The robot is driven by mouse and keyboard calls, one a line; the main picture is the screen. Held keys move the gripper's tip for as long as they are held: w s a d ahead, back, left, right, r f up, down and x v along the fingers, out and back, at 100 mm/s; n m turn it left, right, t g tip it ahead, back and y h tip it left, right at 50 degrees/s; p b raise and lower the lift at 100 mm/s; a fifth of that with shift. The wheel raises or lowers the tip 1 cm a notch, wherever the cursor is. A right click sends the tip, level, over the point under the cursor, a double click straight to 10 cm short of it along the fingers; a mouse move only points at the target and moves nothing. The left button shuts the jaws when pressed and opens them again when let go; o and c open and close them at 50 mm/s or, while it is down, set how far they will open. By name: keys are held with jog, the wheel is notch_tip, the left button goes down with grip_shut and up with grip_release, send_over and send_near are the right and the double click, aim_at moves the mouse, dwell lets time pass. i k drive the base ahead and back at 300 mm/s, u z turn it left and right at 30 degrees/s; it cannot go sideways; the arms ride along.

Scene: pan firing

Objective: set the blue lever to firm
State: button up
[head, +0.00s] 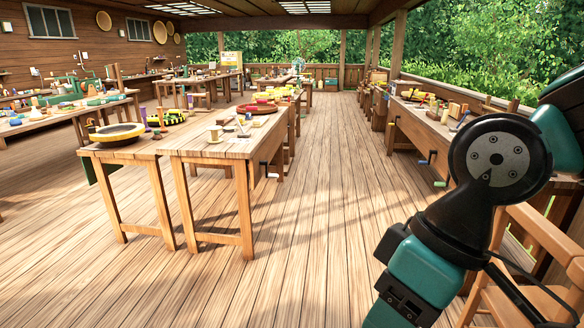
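A small blue piece (424,160), perhaps the blue lever, sticks out at the side of the right-hand workbench (428,138). It is too small to tell its setting or any marking for firm. A similar green piece (440,184) sits lower on the same side, nearer to me. My arm fills the lower right foreground, with black and teal links. The fingers of my gripper do not show, so I cannot see whether it is open or shut.
Wooden workbenches (200,151) with dishes and tools stand left of centre. A wooden chair (535,262) stands at the lower right, partly behind my arm. The plank floor (330,190) between the bench rows is clear and runs back to a railing.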

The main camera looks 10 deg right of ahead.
aim_at(467, 112)
jog(key=u, duration=0.15)
jog(key=i, duration=2.2)
jog(key=z, duration=0.8)
jog(key=i, duration=1.9)
jog(key=z, duration=1.05)
jog(key=i, duration=2.5)
jog(key=z, duration=0.4)
